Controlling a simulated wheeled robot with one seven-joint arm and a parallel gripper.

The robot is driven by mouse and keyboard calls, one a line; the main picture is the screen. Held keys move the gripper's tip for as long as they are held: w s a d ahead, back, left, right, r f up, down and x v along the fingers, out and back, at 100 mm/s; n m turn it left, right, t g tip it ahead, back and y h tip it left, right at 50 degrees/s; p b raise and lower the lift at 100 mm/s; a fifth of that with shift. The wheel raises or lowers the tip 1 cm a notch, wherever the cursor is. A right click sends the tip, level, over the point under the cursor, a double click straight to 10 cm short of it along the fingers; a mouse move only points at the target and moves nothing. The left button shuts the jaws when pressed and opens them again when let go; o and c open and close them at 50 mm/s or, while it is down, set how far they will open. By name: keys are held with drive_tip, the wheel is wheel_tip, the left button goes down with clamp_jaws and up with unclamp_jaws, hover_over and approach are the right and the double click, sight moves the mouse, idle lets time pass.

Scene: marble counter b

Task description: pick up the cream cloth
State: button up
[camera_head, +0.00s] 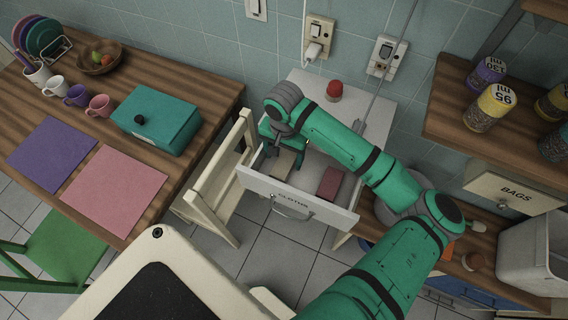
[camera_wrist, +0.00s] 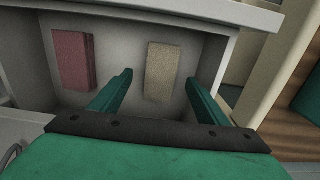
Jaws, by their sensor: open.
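The cream cloth (camera_wrist: 163,72) lies folded in the open drawer, and it also shows in the head view (camera_head: 284,164). In the wrist view my gripper (camera_wrist: 157,85) is open, with its two green fingers apart and the cloth between and a little beyond their tips. The fingers do not appear to touch it. In the head view my gripper (camera_head: 284,150) is over the drawer (camera_head: 290,190), at its left part. The gap in height between fingers and cloth is hard to judge.
A dark red folded cloth (camera_wrist: 73,60) lies in the same drawer, also seen in the head view (camera_head: 330,183). The drawer front is labelled "CLOTHS". A cream wooden chair (camera_head: 222,175) stands close to the drawer's left side. A red-topped object (camera_head: 334,90) stands on the cabinet top.

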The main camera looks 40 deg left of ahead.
sight(283, 164)
drive_tip(key=shift+s+f, duration=0.1)
drive_tip(key=shift+f, duration=1.65)
drive_tip(key=c, duration=1.1)
drive_tip(key=shift+c, duration=0.2)
drive_tip(key=shift+r, duration=0.15)
